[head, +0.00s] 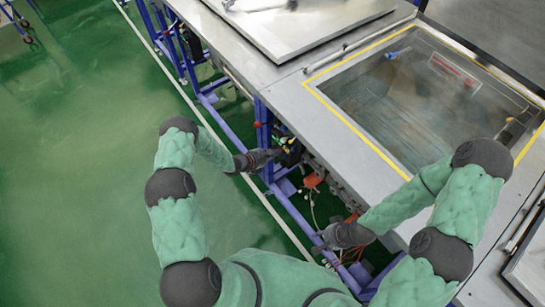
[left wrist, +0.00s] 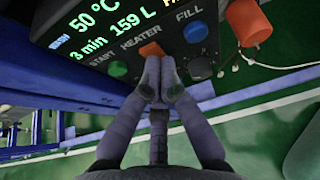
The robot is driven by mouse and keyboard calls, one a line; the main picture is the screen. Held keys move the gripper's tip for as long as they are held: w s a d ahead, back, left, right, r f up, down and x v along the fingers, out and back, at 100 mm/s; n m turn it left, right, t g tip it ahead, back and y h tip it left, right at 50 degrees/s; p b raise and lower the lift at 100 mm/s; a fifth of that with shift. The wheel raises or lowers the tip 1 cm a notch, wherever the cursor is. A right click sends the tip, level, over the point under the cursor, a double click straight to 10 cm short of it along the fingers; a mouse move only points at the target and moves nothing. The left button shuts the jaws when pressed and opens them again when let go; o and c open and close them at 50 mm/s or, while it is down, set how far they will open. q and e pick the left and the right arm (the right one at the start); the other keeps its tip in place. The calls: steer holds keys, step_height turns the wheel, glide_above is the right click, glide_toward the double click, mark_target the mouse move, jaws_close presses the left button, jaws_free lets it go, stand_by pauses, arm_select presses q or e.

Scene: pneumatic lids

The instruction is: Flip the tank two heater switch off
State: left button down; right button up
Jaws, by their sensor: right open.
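The control panel (left wrist: 110,40) fills the top of the left wrist view, with a lit display and labels START, HEATER and FILL. The orange heater switch (left wrist: 151,49) sits under the HEATER label. My left gripper (left wrist: 158,62) is shut, its fingertips together right at the lower edge of this switch; I cannot tell whether they touch it. In the head view my left gripper (head: 273,154) is at the small dark panel (head: 289,151) on the tank's side, where the switch is too small to make out. My right gripper (head: 320,242) is open, beside the tank's front side.
An orange box (left wrist: 249,22) with a cable is to the right. The tank (head: 400,100) has a yellow border. Blue frame legs (head: 225,115) stand below; green floor (head: 80,180) is clear at left.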

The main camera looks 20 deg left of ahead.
arm_select(q)
steer(key=shift+s+r+p, duration=0.15)
steer(key=shift+r+p, duration=0.5)
steer(key=shift+r, duration=0.25)
arm_select(e)
steer(key=shift+s+r, duration=0.45)
steer(key=shift+r, duration=0.05)
